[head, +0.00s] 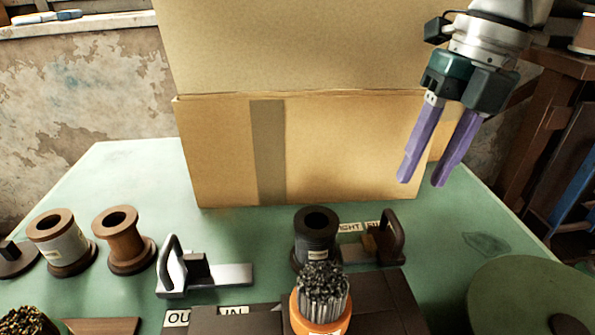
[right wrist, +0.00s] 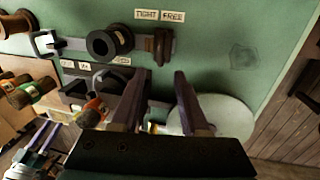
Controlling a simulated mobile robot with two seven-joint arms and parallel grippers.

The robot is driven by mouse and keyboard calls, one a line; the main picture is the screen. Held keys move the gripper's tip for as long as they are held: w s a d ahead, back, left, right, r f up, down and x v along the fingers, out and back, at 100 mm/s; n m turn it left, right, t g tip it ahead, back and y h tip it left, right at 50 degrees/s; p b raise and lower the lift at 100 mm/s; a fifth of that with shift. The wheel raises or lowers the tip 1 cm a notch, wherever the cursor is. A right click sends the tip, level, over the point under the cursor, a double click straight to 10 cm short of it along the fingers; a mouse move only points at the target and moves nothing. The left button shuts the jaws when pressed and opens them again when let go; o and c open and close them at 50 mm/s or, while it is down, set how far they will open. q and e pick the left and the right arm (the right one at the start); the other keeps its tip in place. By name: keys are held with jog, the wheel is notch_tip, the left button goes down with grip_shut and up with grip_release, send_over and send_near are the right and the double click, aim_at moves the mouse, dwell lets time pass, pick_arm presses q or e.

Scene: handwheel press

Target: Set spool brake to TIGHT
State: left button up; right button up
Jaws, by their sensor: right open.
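The spool brake's dark brown handle (head: 392,238) stands at the right of the black spool (head: 316,240) on the green table. It also shows in the right wrist view (right wrist: 162,46). Behind it are the TIGHT label (right wrist: 146,14) and the FREE label (right wrist: 172,15); the handle sits nearer the FREE side and partly hides that label in the head view. My right gripper (head: 421,184) is open and empty, raised above and behind the handle in the head view, apart from it. Its purple fingers (right wrist: 158,75) show in the right wrist view, short of the handle.
A large cardboard box (head: 345,150) stands at the back. A metal slide with an upright handle (head: 171,264) and OUT and IN labels is at left. Brown spools (head: 124,240) stand farther left. An orange cup of bristles (head: 320,308) and a green disc (head: 530,300) are in front.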

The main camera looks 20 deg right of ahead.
aim_at(397, 222)
jog(key=f, duration=0.2)
jog(key=a+f, duration=0.1)
jog(key=f, duration=0.4)
jog(key=shift+w+a+f, duration=0.15)
jog(key=shift+w+f, duration=0.05)
jog(key=shift+c, duration=0.3)
grip_shut()
dwell(0.9)
